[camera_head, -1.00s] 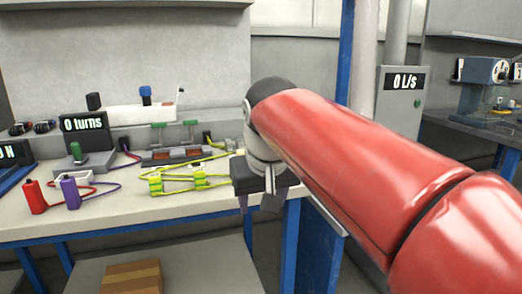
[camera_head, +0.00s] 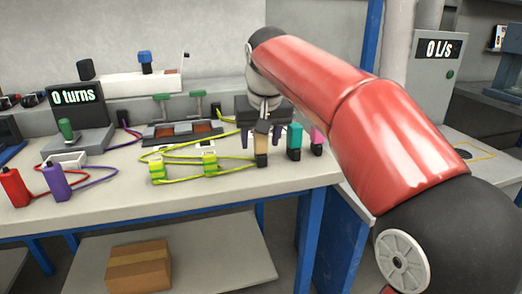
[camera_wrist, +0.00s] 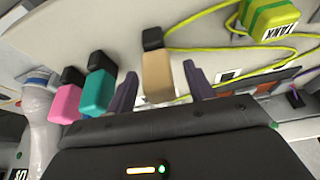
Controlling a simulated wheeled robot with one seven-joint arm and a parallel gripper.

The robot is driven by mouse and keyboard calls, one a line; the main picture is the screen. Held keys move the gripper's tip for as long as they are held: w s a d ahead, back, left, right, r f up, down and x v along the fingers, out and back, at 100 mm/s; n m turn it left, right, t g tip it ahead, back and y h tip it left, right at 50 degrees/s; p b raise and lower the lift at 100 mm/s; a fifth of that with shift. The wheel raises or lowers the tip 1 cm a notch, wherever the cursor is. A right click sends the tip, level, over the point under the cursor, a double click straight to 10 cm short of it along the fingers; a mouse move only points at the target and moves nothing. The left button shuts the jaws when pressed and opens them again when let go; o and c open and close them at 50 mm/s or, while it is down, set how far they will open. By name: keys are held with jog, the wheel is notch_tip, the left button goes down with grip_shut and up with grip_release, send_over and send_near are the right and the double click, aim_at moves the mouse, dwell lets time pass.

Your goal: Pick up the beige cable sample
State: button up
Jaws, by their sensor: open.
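In the wrist view the two purple fingers of my gripper (camera_wrist: 160,74) are apart, one on each side of the beige block, with gaps visible. I cannot tell from the pictures whether either finger touches it.
A teal sample (camera_head: 294,140) and a pink sample (camera_head: 316,141) stand close to the right. Yellow-green cables with tagged blocks (camera_head: 209,163) lie to the left. Red (camera_head: 14,188) and purple (camera_head: 56,182) samples stand far left. Bare benchtop lies in front.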

jog(key=shift+w+f, duration=0.15)
jog(key=shift+f, duration=0.3)
jog(key=c, duration=1)
jog(key=shift+r, duration=0.25)
jog(key=shift+c, duration=0.2)
